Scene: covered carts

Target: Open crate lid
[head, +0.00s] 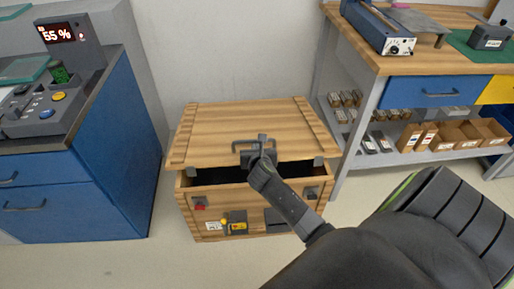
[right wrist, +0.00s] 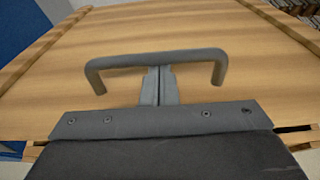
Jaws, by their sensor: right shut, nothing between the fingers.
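A wooden crate (head: 218,208) stands on the floor in the middle of the head view. Its wooden lid (head: 215,130) is tilted up a little, with a dark gap between the lid's front edge and the crate's front wall. A grey bar handle (head: 241,144) is on the lid's front part; in the right wrist view the handle (right wrist: 150,58) arches across the lid. My right gripper (head: 262,140) is at the handle, its fingers (right wrist: 159,72) together and reaching under the bar. Nothing shows between the fingers. My left gripper is not in view.
A blue cabinet (head: 110,140) with a control panel stands close on the left. A workbench (head: 440,62) with shelves of boxes stands on the right. A pale wall is behind the crate. Bare floor (head: 130,262) shows in front at the left.

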